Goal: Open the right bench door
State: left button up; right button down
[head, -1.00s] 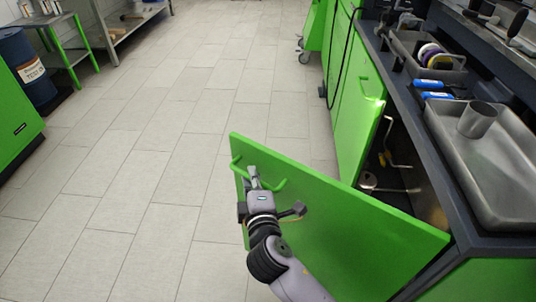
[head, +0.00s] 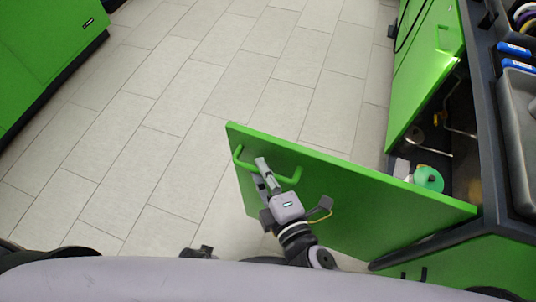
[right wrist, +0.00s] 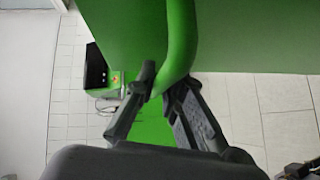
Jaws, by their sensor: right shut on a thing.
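The right bench door (head: 370,205) is a green panel standing wide open, swung out from the bench. Its green bar handle (head: 282,178) is near the panel's free edge. My right gripper (head: 262,172) is shut on the handle. In the right wrist view the fingers (right wrist: 163,98) close around the green handle bar (right wrist: 180,50), with the door face (right wrist: 130,40) behind it. The cabinet inside (head: 465,140) shows dark behind the door's upper edge. My left gripper is not in view.
A green round item (head: 428,179) and metal fittings (head: 414,136) are inside the cabinet. Another green bench door (head: 425,70) stands beyond the opening. A grey tray (head: 520,120) is on the bench top. A green cabinet (head: 45,50) stands at the far left. Tiled floor (head: 170,120) between is clear.

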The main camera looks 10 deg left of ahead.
jog(key=shift+s, duration=0.15)
jog(key=c, duration=1.7)
grip_release()
jog(key=shift+o, duration=0.2)
jog(key=shift+s, duration=0.1)
jog(key=v, duration=1.1)
jog(key=shift+s+d, duration=0.25)
jog(key=shift+s, duration=0.05)
jog(key=shift+r, duration=0.1)
